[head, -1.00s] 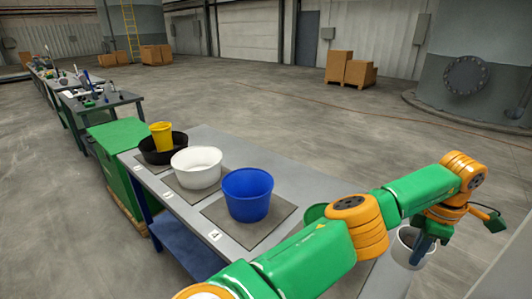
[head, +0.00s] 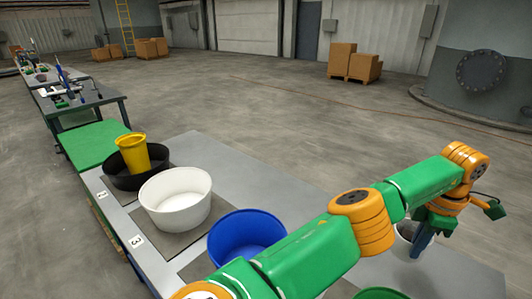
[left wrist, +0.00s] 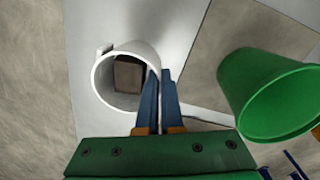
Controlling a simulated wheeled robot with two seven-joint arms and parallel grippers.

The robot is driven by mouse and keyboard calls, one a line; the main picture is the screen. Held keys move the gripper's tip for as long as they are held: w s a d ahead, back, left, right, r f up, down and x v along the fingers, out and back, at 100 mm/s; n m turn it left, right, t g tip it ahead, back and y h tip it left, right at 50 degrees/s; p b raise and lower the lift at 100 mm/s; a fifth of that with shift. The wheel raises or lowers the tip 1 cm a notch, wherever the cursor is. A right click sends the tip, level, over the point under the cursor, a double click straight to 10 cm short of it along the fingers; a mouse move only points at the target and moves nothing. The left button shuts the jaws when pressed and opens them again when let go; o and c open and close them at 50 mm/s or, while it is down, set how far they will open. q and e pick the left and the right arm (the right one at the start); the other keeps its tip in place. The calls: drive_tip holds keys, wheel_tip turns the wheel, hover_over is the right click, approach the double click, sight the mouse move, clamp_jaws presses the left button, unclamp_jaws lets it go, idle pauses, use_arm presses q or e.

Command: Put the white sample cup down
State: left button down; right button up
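The white sample cup (head: 402,246) is at the right in the head view, beside the bench's far edge. In the left wrist view the cup (left wrist: 102,82) shows from above, with something dark brown inside. My left gripper (head: 422,243) has its blue fingers (left wrist: 160,85) close together at the cup's rim, with the cup wall between them. Whether the cup's base touches anything cannot be told. My right gripper is in neither view.
The grey bench (head: 290,200) carries a blue bucket (head: 240,228), a white bucket (head: 175,205), a black tub (head: 118,180) with a yellow container (head: 133,155), and a green bucket (left wrist: 265,95) right of my left gripper. Bare bench top shows near the cup.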

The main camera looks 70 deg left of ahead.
use_arm(q)
drive_tip(key=f, duration=0.9)
drive_tip(key=shift+s+d+f, duration=0.1)
drive_tip(key=shift+d+f, duration=0.25)
drive_tip(key=c, duration=1.5)
unclamp_jaws()
drive_tip(key=shift+f, duration=0.15)
drive_tip(key=o, duration=0.4)
drive_tip(key=shift+o, duration=0.2)
drive_tip(key=shift+r, duration=0.2)
wheel_tip(320, 180, up, 12)
drive_tip(key=shift+s+d, duration=0.25)
